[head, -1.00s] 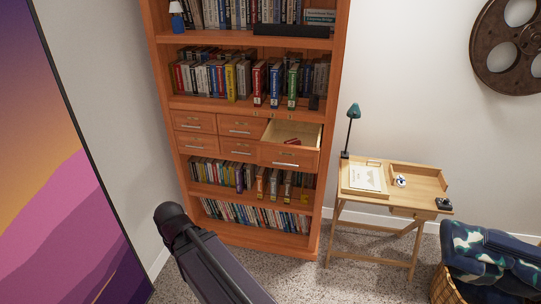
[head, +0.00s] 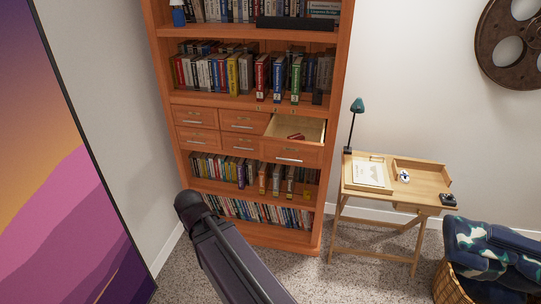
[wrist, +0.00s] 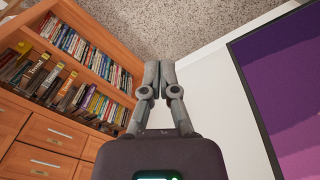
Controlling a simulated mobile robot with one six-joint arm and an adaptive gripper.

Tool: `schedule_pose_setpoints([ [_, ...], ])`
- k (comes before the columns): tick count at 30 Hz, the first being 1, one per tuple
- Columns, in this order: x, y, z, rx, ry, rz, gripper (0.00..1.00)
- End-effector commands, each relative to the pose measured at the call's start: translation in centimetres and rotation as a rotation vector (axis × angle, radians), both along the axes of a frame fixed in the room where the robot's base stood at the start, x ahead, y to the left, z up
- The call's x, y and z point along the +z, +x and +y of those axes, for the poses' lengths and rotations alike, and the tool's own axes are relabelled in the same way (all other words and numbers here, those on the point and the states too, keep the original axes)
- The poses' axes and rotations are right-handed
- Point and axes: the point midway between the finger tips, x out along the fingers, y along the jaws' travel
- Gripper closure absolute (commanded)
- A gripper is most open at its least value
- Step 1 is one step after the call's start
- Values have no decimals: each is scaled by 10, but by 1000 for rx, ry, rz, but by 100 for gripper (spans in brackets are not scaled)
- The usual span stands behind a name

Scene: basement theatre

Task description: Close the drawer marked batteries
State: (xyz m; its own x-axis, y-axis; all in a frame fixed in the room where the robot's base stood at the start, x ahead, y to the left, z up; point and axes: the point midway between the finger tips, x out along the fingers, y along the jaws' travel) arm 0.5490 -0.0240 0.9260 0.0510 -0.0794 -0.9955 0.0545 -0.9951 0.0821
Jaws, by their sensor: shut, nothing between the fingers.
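A wooden bookcase (head: 263,234) holds a block of small drawers. The drawer at the right (head: 270,151) is pulled out, its front facing me, with red items (head: 296,136) inside. The other drawers, such as the upper left one (head: 195,115), look shut. Labels are too small to read, so I cannot tell which is marked batteries. My gripper (wrist: 159,80) shows in the wrist view with its fingers together and empty. It is apart from the drawers, which lie to the left in that view. In the head view only my arm shows, in front of the bookcase.
A small wooden desk (head: 375,207) with a teal lamp (head: 357,105) stands right of the bookcase. A basket (head: 450,285) with a camouflage cloth (head: 485,250) is at the lower right. A large purple picture (head: 70,190) stands at the left. Speckled carpet (head: 345,280) is open before the bookcase.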

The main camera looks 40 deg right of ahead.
Motion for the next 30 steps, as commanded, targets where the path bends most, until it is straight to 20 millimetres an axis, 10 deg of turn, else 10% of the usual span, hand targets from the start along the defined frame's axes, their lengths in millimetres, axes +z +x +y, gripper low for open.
schedule_pose_setpoints([
  [16, -8, 69, -183, 599, -776, -75, 100],
  [30, 32, 105, -289, 1289, -1497, 447, 100],
])
